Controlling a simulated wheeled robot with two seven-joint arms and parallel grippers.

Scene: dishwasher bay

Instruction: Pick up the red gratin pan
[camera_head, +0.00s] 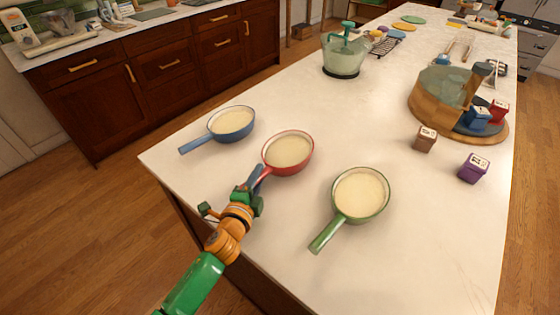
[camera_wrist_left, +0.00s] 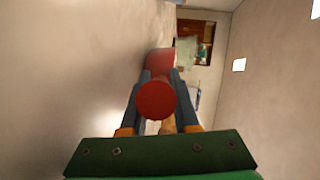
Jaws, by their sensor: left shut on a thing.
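The red gratin pan (camera_head: 289,152) is on the white counter, in the middle of three pans, with a pale filling. Its handle points toward the front left. My left gripper (camera_head: 256,182) is at this handle, coming from the front edge of the counter. In the left wrist view the round end of the red handle (camera_wrist_left: 156,99) sits between the two dark fingers (camera_wrist_left: 158,110), which are shut on it. I cannot tell whether the pan touches the counter. My right gripper is not in view.
A blue pan (camera_head: 233,123) stands to the left and a green pan (camera_head: 361,193) to the right, both close by. Small brown (camera_head: 425,139) and purple (camera_head: 473,168) boxes, a wooden tray (camera_head: 428,112) and a blender-like bowl (camera_head: 343,58) stand farther back. The front right counter is clear.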

